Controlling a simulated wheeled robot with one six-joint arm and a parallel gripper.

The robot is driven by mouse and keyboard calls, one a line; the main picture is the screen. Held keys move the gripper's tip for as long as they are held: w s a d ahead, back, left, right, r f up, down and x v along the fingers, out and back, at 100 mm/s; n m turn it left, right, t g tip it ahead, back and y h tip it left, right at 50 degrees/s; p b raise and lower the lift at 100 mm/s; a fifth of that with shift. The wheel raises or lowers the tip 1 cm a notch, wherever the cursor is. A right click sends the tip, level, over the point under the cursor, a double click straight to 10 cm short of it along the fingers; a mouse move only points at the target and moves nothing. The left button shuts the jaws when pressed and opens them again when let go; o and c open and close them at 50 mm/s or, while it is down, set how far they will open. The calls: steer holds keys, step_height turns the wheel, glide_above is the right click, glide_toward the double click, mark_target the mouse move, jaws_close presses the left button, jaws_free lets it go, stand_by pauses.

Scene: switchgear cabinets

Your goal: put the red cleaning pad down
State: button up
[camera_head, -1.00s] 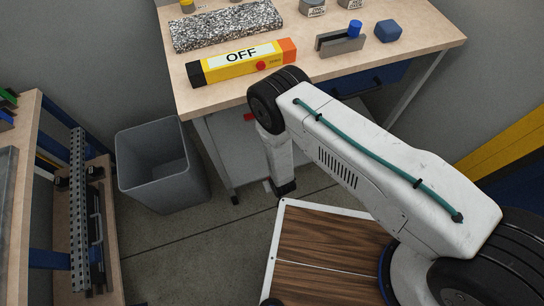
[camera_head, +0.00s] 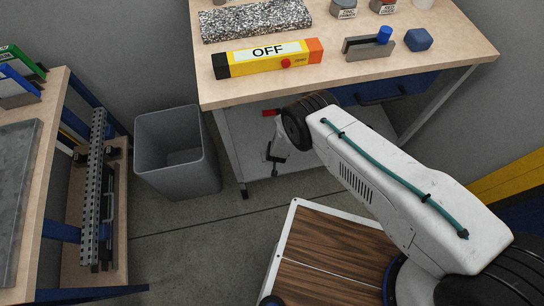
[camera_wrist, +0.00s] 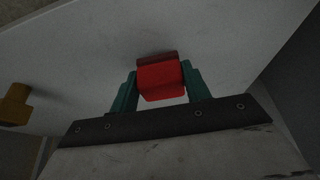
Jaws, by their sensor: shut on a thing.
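The red cleaning pad (camera_wrist: 160,80) is in the wrist view, a small red block with a darker red edge. My gripper (camera_wrist: 160,76) is shut on it, with a teal finger on each side. Behind the pad is a broad pale grey surface (camera_wrist: 90,60); I cannot tell whether the pad touches it. In the head view my arm reaches to the front of the workbench, its end low below the bench top. The fingers and pad cannot be made out clearly there.
The workbench (camera_head: 225,92) carries a yellow OFF bar (camera_head: 268,57), a speckled slab (camera_head: 255,20) and a blue block (camera_head: 418,40). A grey bin (camera_head: 178,155) stands left of its leg. A small red item (camera_head: 270,112) shows below the bench top. A brass-coloured piece (camera_wrist: 15,105) is at the wrist view's left.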

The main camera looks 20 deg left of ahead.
steer(key=shift+w+f, duration=0.1)
steer(key=shift+f, duration=0.35)
steer(key=o, duration=0.9)
steer(key=shift+f, duration=0.15)
